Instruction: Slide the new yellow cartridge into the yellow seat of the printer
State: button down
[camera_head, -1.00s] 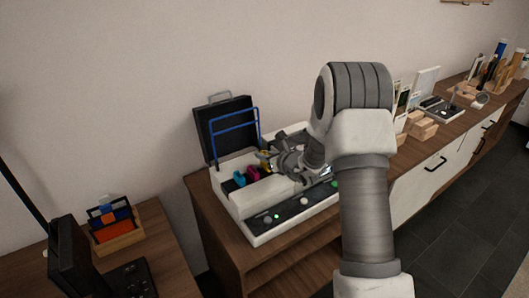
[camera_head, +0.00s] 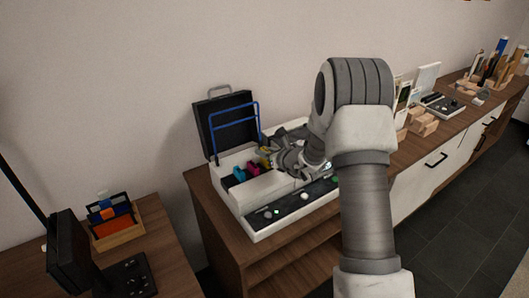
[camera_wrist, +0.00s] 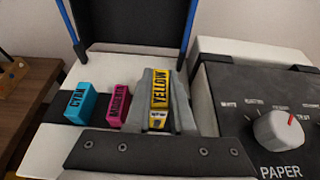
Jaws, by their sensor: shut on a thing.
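The printer (camera_head: 262,206) stands on the wooden cabinet with its dark lid (camera_head: 226,124) raised. A bit of yellow (camera_head: 264,149) shows beside my gripper (camera_head: 278,160) in the head view. The cyan cartridge (camera_wrist: 78,103) and magenta cartridge (camera_wrist: 119,104) stand to its left.
A blue frame (camera_head: 234,131) rises behind the cartridge row. Right of the row is a dark panel with a white knob (camera_wrist: 279,133) marked PAPER. A wooden holder (camera_head: 117,234) stands on the left table. Wooden blocks (camera_head: 422,124) lie farther right on the cabinet.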

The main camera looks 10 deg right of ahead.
jog(key=shift+f+b, duration=1.55)
jog(key=shift+b, duration=0.1)
jog(key=c, duration=0.7)
grip_release()
jog(key=p+v, duration=0.1)
jog(key=v, duration=1.6)
jog(key=shift+s+d, duration=0.2)
notch_tip(320, 180, up, 9)
jog(key=p, duration=0.6)
